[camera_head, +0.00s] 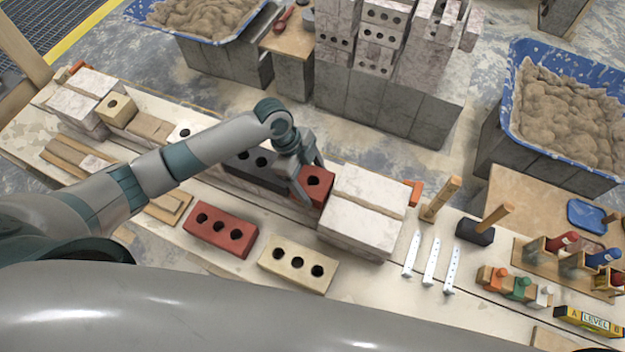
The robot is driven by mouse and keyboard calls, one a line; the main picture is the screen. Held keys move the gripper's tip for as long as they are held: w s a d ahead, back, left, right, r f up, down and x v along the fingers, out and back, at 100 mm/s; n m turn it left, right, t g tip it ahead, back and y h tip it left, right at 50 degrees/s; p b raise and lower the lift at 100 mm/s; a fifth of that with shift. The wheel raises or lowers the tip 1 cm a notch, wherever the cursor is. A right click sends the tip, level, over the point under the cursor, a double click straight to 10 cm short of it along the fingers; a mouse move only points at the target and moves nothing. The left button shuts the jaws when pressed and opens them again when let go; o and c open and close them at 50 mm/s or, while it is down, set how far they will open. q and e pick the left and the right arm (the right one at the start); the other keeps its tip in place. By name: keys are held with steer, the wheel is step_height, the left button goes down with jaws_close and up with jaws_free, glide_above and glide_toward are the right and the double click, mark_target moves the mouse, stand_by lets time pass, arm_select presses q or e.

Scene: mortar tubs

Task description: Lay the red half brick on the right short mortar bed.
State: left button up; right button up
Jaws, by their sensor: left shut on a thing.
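My left gripper (308,183) reaches in from the left and is shut on the red half brick (319,181), which shows one dark hole on top. The half brick is in the wall row, between a dark grey brick (240,164) and the pale blocks (358,215) at the right end. I cannot tell whether it touches what is below it. The right short mortar bed cannot be made out; the gripper and half brick cover that spot. A brown bed-like patch (150,127) shows farther left in the row. My right gripper is not in view.
A red brick (220,230) and a cream brick (297,264) lie in front of the row. A cream half brick (117,109) sits at left. Wooden-handled tools (476,232) and white metal strips (431,260) lie right. Blue mortar tubs (512,108) stand behind.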

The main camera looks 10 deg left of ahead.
arm_select(q)
steer(key=shift+f, duration=0.25)
stand_by(0.8)
steer(key=o, duration=1.8)
steer(key=shift+o, duration=0.2)
steer(key=shift+s+f, duration=0.1)
steer(key=shift+a, duration=0.1)
steer(key=b+v, duration=0.4)
steer(key=v, duration=1.3)
steer(key=shift+r, duration=0.25)
